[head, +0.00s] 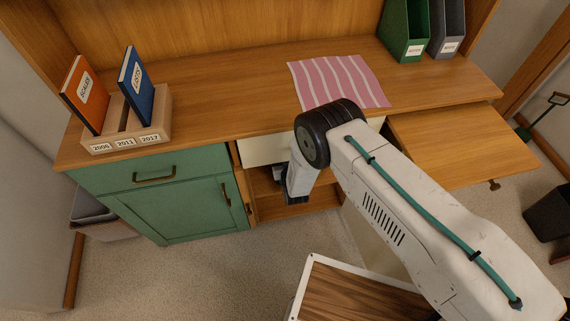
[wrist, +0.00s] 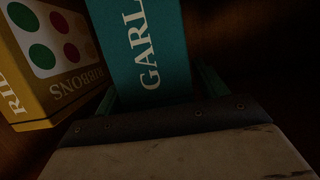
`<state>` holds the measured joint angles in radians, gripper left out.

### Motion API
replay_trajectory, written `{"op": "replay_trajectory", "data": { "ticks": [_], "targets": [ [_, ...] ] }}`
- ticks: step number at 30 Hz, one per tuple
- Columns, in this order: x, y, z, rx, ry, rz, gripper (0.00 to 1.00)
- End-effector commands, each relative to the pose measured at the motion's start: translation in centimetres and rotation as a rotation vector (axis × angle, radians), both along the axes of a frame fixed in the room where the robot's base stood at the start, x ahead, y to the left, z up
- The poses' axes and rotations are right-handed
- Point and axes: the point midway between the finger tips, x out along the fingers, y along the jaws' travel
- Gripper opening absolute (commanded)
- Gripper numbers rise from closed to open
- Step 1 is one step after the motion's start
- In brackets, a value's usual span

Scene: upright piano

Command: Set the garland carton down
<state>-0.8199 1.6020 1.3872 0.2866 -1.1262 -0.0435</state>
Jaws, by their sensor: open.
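The garland carton (wrist: 150,50) is a teal box with "GARL" in pale letters in the wrist view. It stands straight ahead of my gripper (wrist: 158,92), and its top runs out of the picture. My gripper is open, with one finger at each side of the carton's near end. I cannot tell whether the fingers touch it. In the head view my wrist reaches into the open compartment (head: 290,206) under the desk top. The carton is hidden there behind my arm and the desk.
A yellow ribbons carton (wrist: 45,60) with coloured dots stands close on the left in the dark compartment. The desk top (head: 225,95) lies above, with a green cabinet door (head: 185,210) to the left and a pulled-out board (head: 460,140) to the right.

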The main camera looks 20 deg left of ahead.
Motion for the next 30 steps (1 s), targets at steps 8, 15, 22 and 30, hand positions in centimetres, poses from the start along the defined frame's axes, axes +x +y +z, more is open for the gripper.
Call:
{"op": "replay_trajectory", "data": {
  "ticks": [8,15,22,30],
  "targets": [
    [-4.5,-2.7,1.5,-0.003,0.003,0.002,0.72],
    [-8.2,-4.9,2.8,-0.003,0.002,0.003,0.72],
    [-9.6,-5.8,3.4,-0.001,0.002,0.001,0.72],
    [-9.6,-5.8,3.4,0.000,0.001,0.001,0.72]
  ]
}}
